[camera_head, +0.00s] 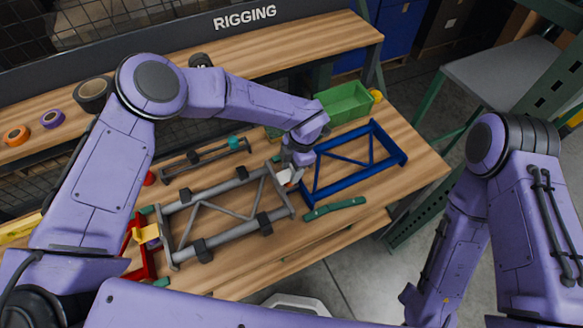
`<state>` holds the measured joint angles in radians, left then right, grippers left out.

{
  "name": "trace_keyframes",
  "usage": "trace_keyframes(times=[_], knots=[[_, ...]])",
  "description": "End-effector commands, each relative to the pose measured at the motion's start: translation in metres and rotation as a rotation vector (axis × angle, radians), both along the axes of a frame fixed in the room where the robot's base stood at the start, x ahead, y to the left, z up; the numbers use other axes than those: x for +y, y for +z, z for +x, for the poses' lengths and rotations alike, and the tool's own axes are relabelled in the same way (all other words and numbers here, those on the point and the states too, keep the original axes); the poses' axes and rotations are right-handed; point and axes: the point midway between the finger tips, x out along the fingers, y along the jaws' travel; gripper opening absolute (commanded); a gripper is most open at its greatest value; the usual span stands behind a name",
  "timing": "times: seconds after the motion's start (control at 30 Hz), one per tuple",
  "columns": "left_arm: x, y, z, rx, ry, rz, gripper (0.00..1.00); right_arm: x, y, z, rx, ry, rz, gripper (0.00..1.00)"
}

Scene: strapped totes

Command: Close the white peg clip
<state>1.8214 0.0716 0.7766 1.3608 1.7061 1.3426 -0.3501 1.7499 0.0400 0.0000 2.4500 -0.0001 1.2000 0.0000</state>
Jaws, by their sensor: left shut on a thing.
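My left gripper (290,174) reaches in from the left, over the right end of a grey truss frame (208,205) that lies on the wooden table. The white peg clip (283,178) shows as a small pale piece at the fingertips, by the frame's right end. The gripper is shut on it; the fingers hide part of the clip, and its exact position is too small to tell. My right arm hangs at the right, and its gripper is not visible.
A green bin (345,103) stands behind. A dark bar (205,158) lies behind the grey frame, and a red part (139,245) is at the left.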

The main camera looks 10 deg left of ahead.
Motion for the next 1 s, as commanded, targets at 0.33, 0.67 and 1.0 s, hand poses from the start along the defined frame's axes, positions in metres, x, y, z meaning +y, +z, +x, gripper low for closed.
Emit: trace_keyframes(times=[0.33,0.67,1.0], knots=[[0.000,-0.002,-0.001,0.003,-0.002,0.002,0.60,0.000,0.000,0.000,0.000,0.000,0.000,0.00],[-0.001,0.002,0.001,-0.001,-0.001,0.000,0.60,0.000,-0.003,0.000,0.000,0.000,0.000,0.00],[-0.014,0.071,0.010,-0.002,0.001,-0.001,0.60,0.000,-0.032,0.000,0.000,0.000,0.000,0.00]])
